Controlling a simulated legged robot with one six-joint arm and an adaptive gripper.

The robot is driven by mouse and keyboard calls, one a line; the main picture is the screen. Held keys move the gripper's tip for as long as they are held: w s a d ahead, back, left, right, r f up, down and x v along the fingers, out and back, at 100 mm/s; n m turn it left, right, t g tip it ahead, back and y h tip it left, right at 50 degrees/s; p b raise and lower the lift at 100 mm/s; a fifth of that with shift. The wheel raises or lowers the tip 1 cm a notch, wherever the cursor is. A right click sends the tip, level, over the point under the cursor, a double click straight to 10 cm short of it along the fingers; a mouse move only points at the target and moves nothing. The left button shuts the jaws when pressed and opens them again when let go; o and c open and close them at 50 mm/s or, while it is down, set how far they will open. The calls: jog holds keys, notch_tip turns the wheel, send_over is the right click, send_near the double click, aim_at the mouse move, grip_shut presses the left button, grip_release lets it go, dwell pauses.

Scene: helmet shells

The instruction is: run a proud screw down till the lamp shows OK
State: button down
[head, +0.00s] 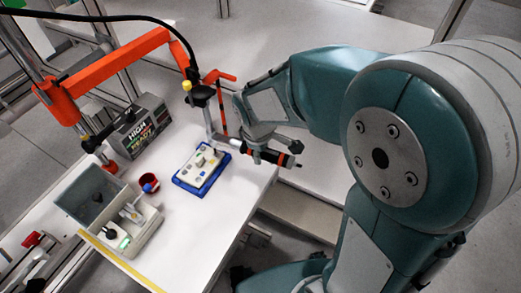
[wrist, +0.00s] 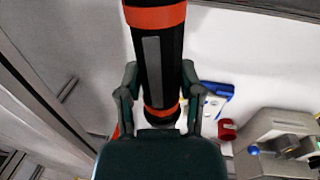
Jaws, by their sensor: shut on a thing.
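My gripper (wrist: 160,82) is shut on a black power screwdriver (wrist: 153,55) with orange bands, its fingers on either side of the body. In the head view the screwdriver (head: 276,157) lies nearly level beyond the table's right edge, partly hidden by my gripper (head: 258,148). A pale plate (head: 203,165) with small parts lies in a blue tray (head: 187,182), left of my gripper and apart from it. Its screws are too small to tell apart. A grey control box (head: 140,127) with a lit green display stands at the back; its small text is not readable.
An orange jointed support arm (head: 118,62) reaches over the table (head: 190,232) towards the tool. The table's front right is clear.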

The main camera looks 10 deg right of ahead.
jog(key=shift+s+f, duration=0.1)
jog(key=shift+f, duration=0.55)
dwell(1.2)
jog(key=shift+r, duration=0.1)
dwell(0.5)
